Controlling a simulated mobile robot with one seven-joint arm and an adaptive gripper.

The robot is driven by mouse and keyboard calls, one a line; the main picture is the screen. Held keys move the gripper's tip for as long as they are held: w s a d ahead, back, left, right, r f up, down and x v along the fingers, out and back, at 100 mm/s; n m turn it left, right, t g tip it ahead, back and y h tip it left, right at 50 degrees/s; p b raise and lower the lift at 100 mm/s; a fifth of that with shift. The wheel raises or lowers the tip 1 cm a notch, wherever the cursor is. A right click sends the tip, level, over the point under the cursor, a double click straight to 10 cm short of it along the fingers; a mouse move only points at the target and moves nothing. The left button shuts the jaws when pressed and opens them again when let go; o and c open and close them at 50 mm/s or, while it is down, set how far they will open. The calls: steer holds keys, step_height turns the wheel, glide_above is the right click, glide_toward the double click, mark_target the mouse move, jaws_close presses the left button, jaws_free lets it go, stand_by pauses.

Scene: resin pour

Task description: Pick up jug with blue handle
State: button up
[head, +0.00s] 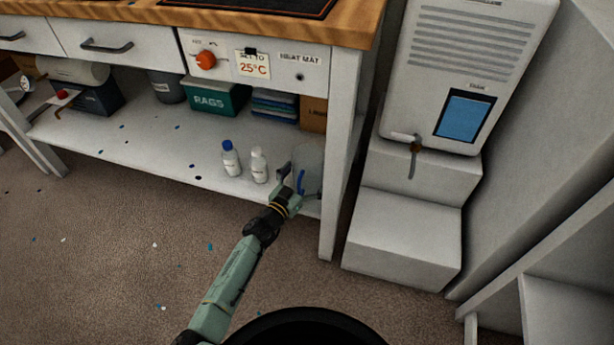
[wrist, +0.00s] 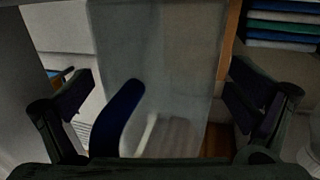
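The jug (head: 311,163) is a translucent grey vessel on the lower shelf of the bench, near the right leg. Its blue handle (head: 301,180) faces my arm. My gripper (head: 300,184) is right in front of the jug, partly covering its lower part. In the wrist view, the jug (wrist: 180,65) fills the middle and the blue handle (wrist: 120,115) stands between the two spread fingers, nearer the left one. My gripper (wrist: 160,92) is open, with clear gaps between the fingers and the handle. The jug's base is hidden.
A white bottle (head: 259,166) and a blue-capped bottle (head: 231,159) stand left of the jug. The bench leg (head: 337,160) is close on its right. Behind are folded towels (head: 274,105), a rags bin (head: 214,97) and a cardboard box (head: 313,114).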

mark_target(315, 157)
steer(key=c, duration=1.2)
steer(key=shift+r, duration=0.45)
step_height(315, 157, up, 3)
steer(key=shift+f+p, duration=0.1)
steer(key=shift+p, duration=0.2)
steer(key=s+d+r+p+v, duration=0.1)
steer(key=s+d+v, duration=0.15)
steer(key=v, duration=1.25)
step_height(315, 157, up, 5)
steer(key=p, duration=0.5)
steer(key=shift+d+r, duration=0.1)
steer(key=shift+r, duration=0.15)
